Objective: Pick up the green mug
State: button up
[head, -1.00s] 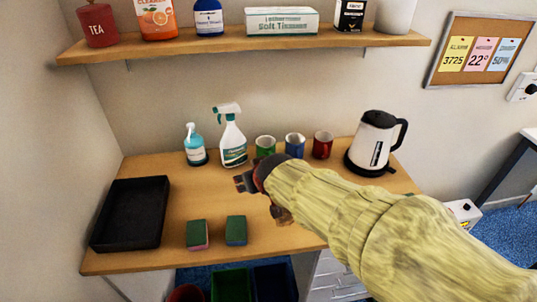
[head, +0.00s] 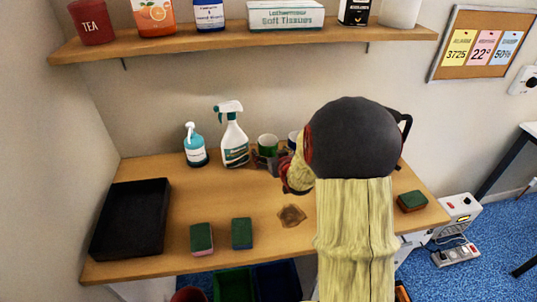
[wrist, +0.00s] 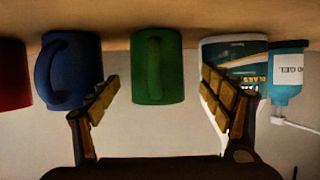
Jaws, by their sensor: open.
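The green mug (head: 268,144) stands at the back of the wooden counter, between the spray bottle and the blue mug. In the wrist view, which is upside down, the green mug (wrist: 157,68) is centred between my open fingers, with its handle facing the camera. My gripper (head: 265,162) is in front of the mug in the head view, low over the counter. The fingers (wrist: 166,108) are spread wide and hold nothing. I cannot tell how much gap is left to the mug. My arm hides the red mug and most of the kettle in the head view.
The blue mug (wrist: 70,70) and the spray bottle (head: 233,137) flank the green mug closely. A soap bottle (head: 195,146) stands further left. A black tray (head: 130,217) and sponges (head: 242,233) lie nearer the front. A shelf (head: 250,42) runs above.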

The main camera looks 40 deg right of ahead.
aim_at(268, 144)
jog(key=b+x, duration=0.1)
jog(key=x, duration=0.3)
jog(key=shift+d, duration=0.2)
jog(key=shift+r, duration=0.1)
jog(key=shift+c, duration=0.8)
jog(key=c, duration=1.4)
